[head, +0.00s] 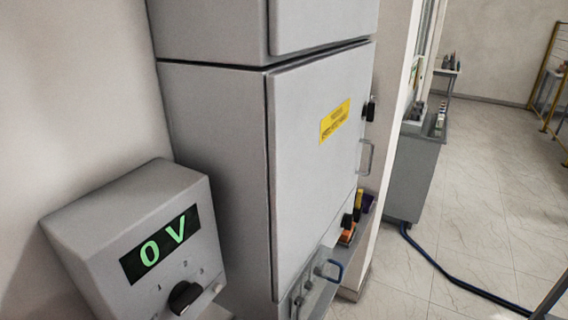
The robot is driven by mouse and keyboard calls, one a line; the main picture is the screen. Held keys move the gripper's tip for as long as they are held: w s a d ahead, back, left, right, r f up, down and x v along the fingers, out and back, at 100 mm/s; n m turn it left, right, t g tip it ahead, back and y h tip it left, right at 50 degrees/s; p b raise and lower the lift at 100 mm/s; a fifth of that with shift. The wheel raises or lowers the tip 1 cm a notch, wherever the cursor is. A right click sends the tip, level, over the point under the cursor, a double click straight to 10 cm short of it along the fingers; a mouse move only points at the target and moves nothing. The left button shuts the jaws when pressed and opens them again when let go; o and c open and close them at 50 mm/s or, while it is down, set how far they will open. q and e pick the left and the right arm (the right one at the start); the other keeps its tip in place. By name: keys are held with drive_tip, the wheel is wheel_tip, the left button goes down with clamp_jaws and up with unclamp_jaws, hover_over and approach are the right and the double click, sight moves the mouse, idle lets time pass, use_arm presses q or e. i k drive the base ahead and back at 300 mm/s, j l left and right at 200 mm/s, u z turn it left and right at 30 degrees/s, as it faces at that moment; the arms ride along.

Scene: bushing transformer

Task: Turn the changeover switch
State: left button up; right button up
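A grey console box (135,240) stands at the lower left against the wall. Its slanted face carries a dark display (160,245) reading "0 V" in green. Below the display is a black rotary knob (185,296), the switch, with small position marks above it; I make out 1, 2 and 3, though the marks are small. The knob's exact pointing direction is hard to tell. Neither of my grippers shows in the head view.
A tall grey cabinet (310,170) with a yellow label (335,121) stands right of the console, its door closed. A grey cart (412,175) stands beyond it. A blue hose (450,275) lies on the tiled floor. The floor at right is mostly clear.

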sight(347, 221)
drive_tip(key=l+u, duration=0.25)
drive_tip(key=l, duration=0.25)
drive_tip(key=l+u, duration=0.25)
drive_tip(key=l, duration=0.3)
drive_tip(key=k+l+u, duration=0.25)
drive_tip(key=l, duration=0.2)
drive_tip(key=i+l, duration=0.05)
drive_tip(key=i, duration=0.05)
